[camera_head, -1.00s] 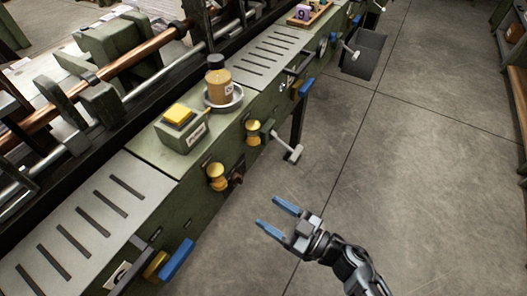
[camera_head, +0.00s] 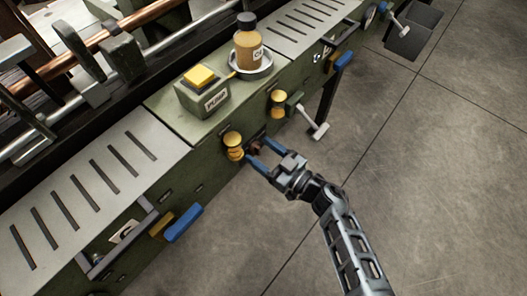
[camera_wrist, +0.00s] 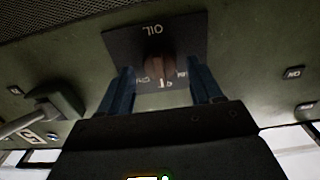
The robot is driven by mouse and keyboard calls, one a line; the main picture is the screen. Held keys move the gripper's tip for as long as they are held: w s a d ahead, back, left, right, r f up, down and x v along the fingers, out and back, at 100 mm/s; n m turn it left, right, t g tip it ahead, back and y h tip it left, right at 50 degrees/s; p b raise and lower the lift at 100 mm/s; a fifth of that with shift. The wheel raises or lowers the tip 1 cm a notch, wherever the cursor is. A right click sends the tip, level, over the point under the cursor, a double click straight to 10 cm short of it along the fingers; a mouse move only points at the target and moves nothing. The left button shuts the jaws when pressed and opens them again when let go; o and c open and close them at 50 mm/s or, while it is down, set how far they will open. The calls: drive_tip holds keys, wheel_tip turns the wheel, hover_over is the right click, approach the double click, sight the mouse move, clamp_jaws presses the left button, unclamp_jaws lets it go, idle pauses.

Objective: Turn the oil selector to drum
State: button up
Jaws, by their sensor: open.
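The oil selector is a reddish-brown knob (camera_wrist: 158,69) on a dark square plate (camera_wrist: 122,43), with OIL upside down in the wrist view. Small white marks sit around the knob; I cannot read them surely. In the head view the selector (camera_head: 255,148) is a small dark spot on the green machine front, partly hidden by my fingers. My gripper (camera_head: 259,153) is open at the front face, its blue fingers on either side of the knob. In the wrist view a gap shows between each finger and the knob; I cannot tell their depth.
Brass knobs (camera_head: 233,146) (camera_head: 278,103) flank the selector. A grey-handled lever (camera_head: 315,125) juts out to its right. A blue handle (camera_head: 184,222) sticks out lower left. The floor (camera_head: 420,180) is open.

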drive_tip(key=shift+c, duration=0.2)
drive_tip(key=c, duration=1)
drive_tip(key=shift+n, duration=0.4)
drive_tip(key=n+b, duration=0.1)
drive_tip(key=n, duration=0.3)
drive_tip(key=shift+s+f+n, duration=0.1)
drive_tip(key=shift+n, duration=0.2)
drive_tip(key=shift+a+n+b, duration=0.1)
drive_tip(key=shift+n+b, duration=0.65)
drive_tip(key=shift+n, duration=1.45)
drive_tip(key=o, duration=1)
